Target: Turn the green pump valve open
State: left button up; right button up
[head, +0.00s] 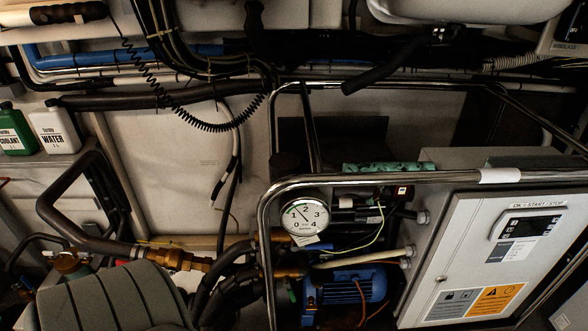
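A blue pump motor (345,287) sits low inside the chiller frame, below a round white pressure gauge (304,216). A small green piece (292,291) shows just left of the motor, beside brass fittings (272,256) and dark hoses. It may be the handle of the green pump valve, but it is small, dark and partly hidden, so I cannot tell its angle. Neither my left gripper nor my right gripper is in view.
A grey control cabinet (480,255) stands at the right. A grey ribbed backrest (112,298) fills the lower left. A black coiled cord (190,123) hangs at the upper left.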

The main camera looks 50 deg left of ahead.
aim_at(287, 283)
jog(key=u, duration=0.4)
jog(key=l+u, duration=0.15)
jog(key=u, duration=0.65)
jog(key=l+u, duration=0.15)
jog(key=u, duration=0.3)
